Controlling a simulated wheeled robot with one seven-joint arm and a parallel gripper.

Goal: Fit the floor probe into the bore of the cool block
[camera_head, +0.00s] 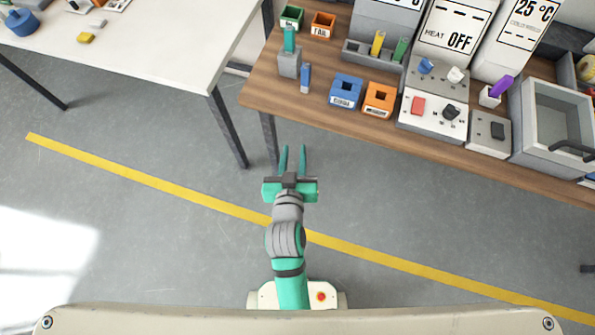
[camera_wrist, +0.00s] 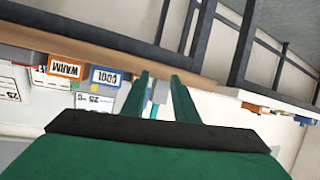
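The cool block (camera_head: 346,92) is a blue cube with a dark square bore, near the bench's front edge. Upside down, it also shows in the wrist view (camera_wrist: 105,77). No probe is labelled as the floor probe, and none shows on the floor. A teal upright piece (camera_head: 289,40) sits in a grey block. A small blue upright piece (camera_head: 305,77) stands beside it. Yellow (camera_head: 378,43) and green (camera_head: 400,50) pieces stand in a grey rack, and a purple one (camera_head: 501,86) leans in a small white holder. My gripper (camera_head: 293,150) is open and empty, over the floor before the bench.
An orange warm block (camera_head: 379,98) stands right of the cool block. A white table (camera_head: 150,50) is at left. The floor (camera_head: 150,240) around my arm is clear.

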